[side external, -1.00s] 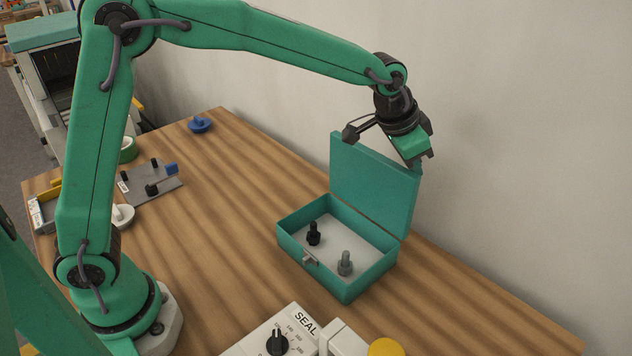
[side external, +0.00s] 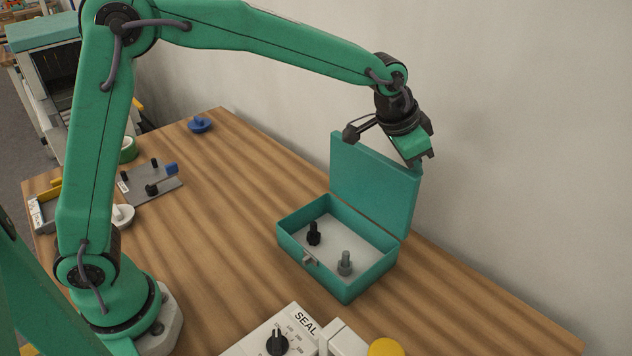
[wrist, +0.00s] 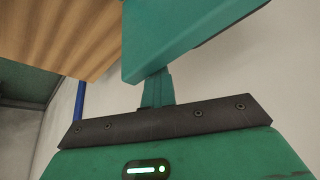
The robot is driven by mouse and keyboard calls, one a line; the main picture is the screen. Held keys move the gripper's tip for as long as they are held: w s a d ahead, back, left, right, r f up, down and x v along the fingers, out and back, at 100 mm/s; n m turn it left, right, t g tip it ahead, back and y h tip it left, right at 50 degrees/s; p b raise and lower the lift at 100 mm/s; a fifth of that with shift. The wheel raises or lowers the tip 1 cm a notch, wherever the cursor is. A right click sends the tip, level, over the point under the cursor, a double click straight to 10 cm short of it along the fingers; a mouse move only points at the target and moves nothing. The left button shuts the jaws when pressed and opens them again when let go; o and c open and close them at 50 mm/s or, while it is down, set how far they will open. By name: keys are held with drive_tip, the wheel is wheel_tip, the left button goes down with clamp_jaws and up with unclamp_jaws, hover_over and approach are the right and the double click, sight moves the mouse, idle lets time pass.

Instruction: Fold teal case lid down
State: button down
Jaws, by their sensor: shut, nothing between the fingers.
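The teal case (side external: 338,280) stands on the wooden table, with its lid (side external: 372,186) raised upright along its back edge. Inside its light tray are a black peg (side external: 314,233) and a grey peg (side external: 345,263). My gripper (side external: 420,168) is shut and empty at the top right corner of the lid, on the wall side. I cannot tell whether it touches the lid. In the wrist view the shut fingers (wrist: 157,88) show just below the edge of the lid (wrist: 180,35). The tips are partly hidden by it.
A grey wall stands close behind the lid. A SEAL box with a black knob (side external: 277,342) and a yellow button (side external: 386,348) are in front. A grey plate with pegs (side external: 150,185), a white round part (side external: 122,216) and a blue part (side external: 200,125) lie left.

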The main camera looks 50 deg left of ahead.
drive_tip(key=shift+s+a+f+g, duration=0.15)
drive_tip(key=shift+s+f, duration=0.1)
drive_tip(key=shift+f, duration=0.45)
drive_tip(key=shift+s+a+f+g, duration=0.1)
drive_tip(key=shift+s+f+g, duration=0.1)
drive_tip(key=shift+f, duration=0.5)
drive_tip(key=shift+r, duration=0.35)
wheel_tip(320, 180, up, 8)
drive_tip(key=shift+w, duration=0.2)
drive_tip(key=shift+d+f, duration=0.1)
drive_tip(key=shift+s, duration=0.1)
